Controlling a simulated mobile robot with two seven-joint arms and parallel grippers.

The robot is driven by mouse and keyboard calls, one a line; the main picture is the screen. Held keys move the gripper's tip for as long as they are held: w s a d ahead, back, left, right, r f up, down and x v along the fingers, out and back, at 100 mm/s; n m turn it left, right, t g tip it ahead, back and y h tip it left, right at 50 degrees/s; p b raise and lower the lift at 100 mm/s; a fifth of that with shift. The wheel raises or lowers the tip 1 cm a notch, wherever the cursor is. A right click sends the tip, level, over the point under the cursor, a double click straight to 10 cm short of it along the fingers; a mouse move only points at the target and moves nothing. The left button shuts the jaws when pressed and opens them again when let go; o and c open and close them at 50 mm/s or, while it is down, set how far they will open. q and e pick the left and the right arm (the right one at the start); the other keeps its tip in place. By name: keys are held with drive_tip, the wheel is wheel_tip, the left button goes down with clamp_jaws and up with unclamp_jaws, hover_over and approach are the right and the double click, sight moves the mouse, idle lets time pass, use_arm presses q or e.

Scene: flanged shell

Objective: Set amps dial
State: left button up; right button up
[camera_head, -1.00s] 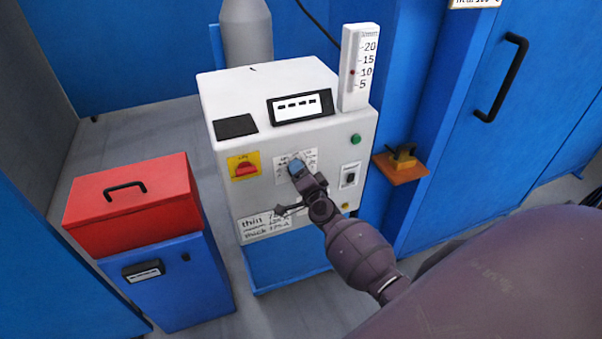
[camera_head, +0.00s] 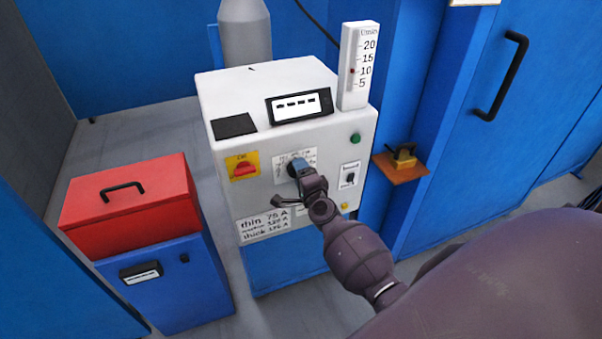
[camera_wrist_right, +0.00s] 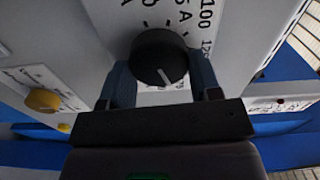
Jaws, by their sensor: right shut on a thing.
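The amps dial is a round black knob (camera_wrist_right: 158,58) with a white pointer line, on the white front panel of the machine (camera_head: 225,190). Numbers around it, including 100, show in the right wrist view. My right gripper (camera_head: 297,168) reaches the panel from below right. In the right wrist view its two fingers (camera_wrist_right: 160,82) stand on either side of the black knob, shut on it. In the head view the gripper hides the knob. A label below reads thin 75 A and thick, with a figure that is hard to read. My left gripper is not in view.
A red rotary switch (camera_head: 244,169) on a yellow plate is left of the dial. A small black switch (camera_head: 349,176) and green button (camera_head: 355,139) are to the right. A yellow knob (camera_wrist_right: 42,100) shows in the wrist view. A red toolbox (camera_head: 130,205) stands left.

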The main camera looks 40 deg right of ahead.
drive_tip(key=o, duration=0.9)
drive_tip(key=v, duration=1.1)
drive_tip(key=shift+p, duration=0.3)
drive_tip(key=shift+w+f, duration=0.1)
